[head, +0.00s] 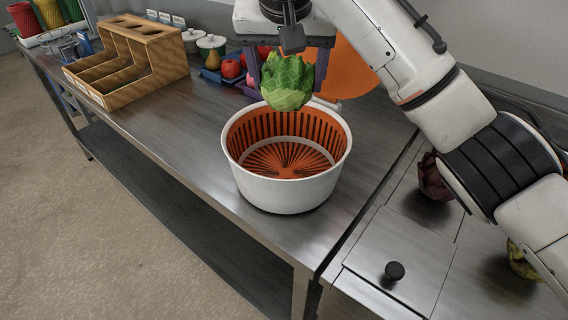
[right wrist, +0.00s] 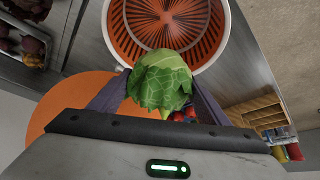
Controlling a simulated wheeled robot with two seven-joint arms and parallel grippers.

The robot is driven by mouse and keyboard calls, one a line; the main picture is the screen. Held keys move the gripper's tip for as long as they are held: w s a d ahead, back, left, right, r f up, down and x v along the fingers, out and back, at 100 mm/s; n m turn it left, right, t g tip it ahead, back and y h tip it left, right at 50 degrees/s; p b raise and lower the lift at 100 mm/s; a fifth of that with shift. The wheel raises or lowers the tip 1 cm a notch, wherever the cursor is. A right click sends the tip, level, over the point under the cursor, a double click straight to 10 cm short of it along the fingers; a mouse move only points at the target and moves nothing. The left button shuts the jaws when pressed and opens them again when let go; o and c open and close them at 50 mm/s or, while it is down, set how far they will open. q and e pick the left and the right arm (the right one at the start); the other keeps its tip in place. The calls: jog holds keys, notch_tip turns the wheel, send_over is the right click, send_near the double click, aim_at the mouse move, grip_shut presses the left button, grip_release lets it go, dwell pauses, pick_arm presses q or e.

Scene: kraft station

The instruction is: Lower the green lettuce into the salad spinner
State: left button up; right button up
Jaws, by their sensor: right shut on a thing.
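The green lettuce (head: 287,82) is held between the fingers of my right gripper (head: 288,75), above the back rim of the salad spinner. The salad spinner (head: 288,190) is a white bowl with an orange slotted basket, open at the top and empty. It stands on the steel counter. In the right wrist view the lettuce (right wrist: 162,82) sits between the two fingers of the gripper (right wrist: 160,95), and the spinner (right wrist: 228,50) lies beyond it. The lettuce partly covers the spinner's near rim there. My left gripper is not in view.
An orange round disc (head: 350,68) is behind the spinner. A wooden compartment box (head: 128,58) stands at the back left, with a blue tray (head: 218,78) of produce beside it. A panel with a black knob (head: 395,271) is at the right front. The counter left of the spinner is clear.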

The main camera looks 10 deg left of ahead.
notch_tip(320, 180, down, 10)
jog(key=b, duration=0.4)
jog(key=shift+r, duration=0.15)
dwell(1.0)
jog(key=shift+f+b, duration=1)
jog(key=shift+f, duration=1.8)
dwell(1.5)
dwell(0.5)
jog(key=o, duration=1.2)
